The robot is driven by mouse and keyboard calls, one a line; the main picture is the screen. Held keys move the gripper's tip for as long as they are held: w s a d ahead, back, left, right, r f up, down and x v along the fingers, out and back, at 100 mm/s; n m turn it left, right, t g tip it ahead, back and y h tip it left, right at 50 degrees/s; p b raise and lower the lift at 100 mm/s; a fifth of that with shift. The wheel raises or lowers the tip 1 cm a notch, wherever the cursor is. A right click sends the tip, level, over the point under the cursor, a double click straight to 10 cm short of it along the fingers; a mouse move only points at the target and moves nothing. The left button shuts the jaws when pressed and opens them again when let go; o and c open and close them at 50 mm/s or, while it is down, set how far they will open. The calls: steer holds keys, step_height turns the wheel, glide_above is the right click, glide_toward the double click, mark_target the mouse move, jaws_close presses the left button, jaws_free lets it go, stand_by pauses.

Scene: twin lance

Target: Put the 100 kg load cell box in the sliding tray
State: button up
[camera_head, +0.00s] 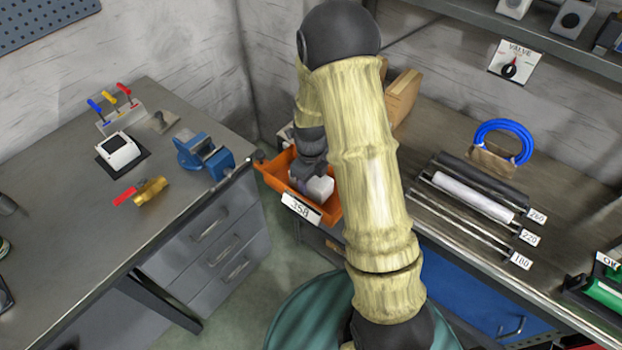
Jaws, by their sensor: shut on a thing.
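My gripper (308,178) points down at an orange tray (269,178) between the two benches. It is shut on a small white and grey box (321,187). The box is at or inside the tray's opening; I cannot tell whether it touches the tray floor. Its print is too small to read, so I cannot confirm the 100 kg marking. The tray has a white front label (301,208) that seems to read 358. My arm hides the tray's right side.
The left bench holds a blue vise (203,153), a brass valve (150,190) and a white device (119,151). The right bench holds a rack with rollers (474,195) and a blue ring (503,140). A brown wooden piece (403,93) stands behind my arm.

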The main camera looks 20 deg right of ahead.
steer(key=shift+f, duration=0.1)
steer(key=o, duration=1.4)
step_height(320, 180, up, 12)
steer(key=shift+r, duration=0.15)
